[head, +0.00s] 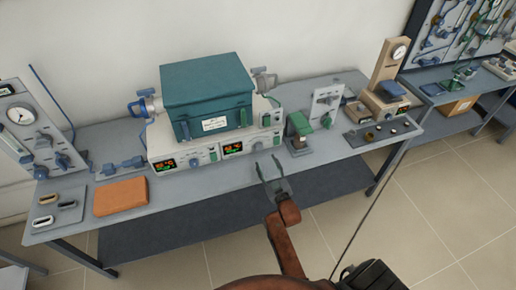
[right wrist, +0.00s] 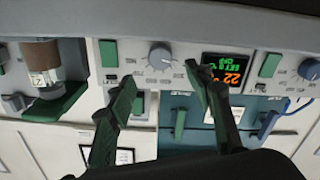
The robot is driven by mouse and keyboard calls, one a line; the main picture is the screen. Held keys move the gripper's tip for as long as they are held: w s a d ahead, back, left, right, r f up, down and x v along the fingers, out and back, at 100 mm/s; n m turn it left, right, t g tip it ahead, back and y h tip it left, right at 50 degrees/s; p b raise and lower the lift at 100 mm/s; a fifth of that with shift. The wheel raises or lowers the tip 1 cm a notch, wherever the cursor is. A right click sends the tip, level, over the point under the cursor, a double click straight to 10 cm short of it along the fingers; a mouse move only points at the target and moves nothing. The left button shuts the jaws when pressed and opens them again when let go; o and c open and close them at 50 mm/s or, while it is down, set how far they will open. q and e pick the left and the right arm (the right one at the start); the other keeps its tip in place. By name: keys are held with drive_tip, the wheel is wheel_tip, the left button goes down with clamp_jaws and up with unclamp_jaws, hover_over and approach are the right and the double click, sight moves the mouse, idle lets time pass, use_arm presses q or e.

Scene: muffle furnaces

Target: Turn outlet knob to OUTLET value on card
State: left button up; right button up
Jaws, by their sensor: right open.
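My right gripper (head: 268,165) is open and empty in front of the control units under the teal furnace box (head: 205,88). In the right wrist view, upside down, its fingers (right wrist: 161,78) spread below a grey dial knob (right wrist: 160,55), apart from it. That knob sits beside a lit display (right wrist: 225,70); in the head view it is on the right control unit (head: 257,146). A blue knob (head: 195,162) is on the left unit. A white card (head: 215,124) is on the box front; its text is unreadable. I cannot tell which knob is the outlet knob. My left gripper is out of view.
A gauge panel (head: 22,115) stands at far left, with an orange block (head: 121,196) on the bench. A green-topped stand (head: 299,127), a white panel (head: 326,106) and a gauge stand (head: 390,72) are to the right. Bare bench (head: 225,182) lies in front of the units.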

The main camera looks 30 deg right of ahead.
sight(260, 149)
drive_tip(key=b+x, duration=0.1)
drive_tip(key=x, duration=0.6)
drive_tip(key=shift+w+d, duration=0.15)
drive_tip(key=shift+w, duration=0.2)
drive_tip(key=shift+c, duration=0.2)
drive_tip(key=c, duration=1.1)
